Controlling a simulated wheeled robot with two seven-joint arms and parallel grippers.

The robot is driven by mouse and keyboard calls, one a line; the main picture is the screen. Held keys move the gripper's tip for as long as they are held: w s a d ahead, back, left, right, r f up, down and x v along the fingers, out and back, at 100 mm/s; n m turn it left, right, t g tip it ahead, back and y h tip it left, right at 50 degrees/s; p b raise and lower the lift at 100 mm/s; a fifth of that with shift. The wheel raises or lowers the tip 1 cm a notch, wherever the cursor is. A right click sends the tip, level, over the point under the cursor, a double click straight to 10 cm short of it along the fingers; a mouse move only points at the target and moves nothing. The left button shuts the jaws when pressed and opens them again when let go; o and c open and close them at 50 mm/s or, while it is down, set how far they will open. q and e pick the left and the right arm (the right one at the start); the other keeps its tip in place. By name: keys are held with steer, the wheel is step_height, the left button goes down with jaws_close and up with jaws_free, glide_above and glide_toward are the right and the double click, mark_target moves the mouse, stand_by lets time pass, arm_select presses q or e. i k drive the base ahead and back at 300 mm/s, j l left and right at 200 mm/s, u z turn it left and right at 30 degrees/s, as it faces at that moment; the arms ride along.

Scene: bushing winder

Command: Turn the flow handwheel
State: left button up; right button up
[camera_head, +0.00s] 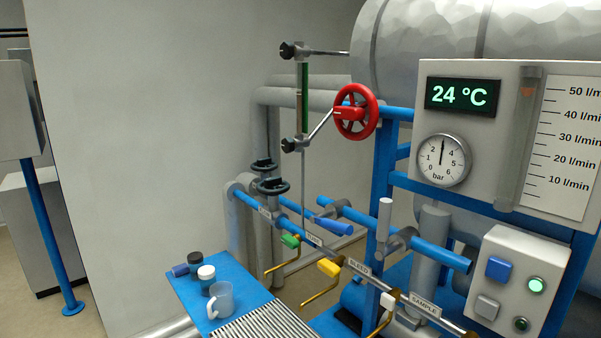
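A red handwheel (355,112) with spokes stands upright on a pipe left of the gauge panel. Two smaller black handwheels, an upper one (265,164) and a lower one (271,186), sit flat above the blue pipes at centre left. I cannot read a label that says which of these is the flow handwheel. A flow tube (519,140) with an l/min scale (568,145) is at the right, with an orange-red float near its top. Neither of my grippers is in view.
A blue shelf (190,290) at lower left holds bottles and a clear mug (221,300). Green (290,241), yellow (329,267) and white (388,301) valve handles line the lower pipe. A control box (520,275) is at lower right. Blue posts and pipes crowd the red wheel's right.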

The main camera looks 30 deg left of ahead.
mark_target(272, 185)
steer(key=i+j+z, duration=0.15)
steer(key=j+z, duration=0.15)
steer(key=j, duration=1.15)
steer(key=j+z, duration=0.3)
steer(key=j, duration=1.2)
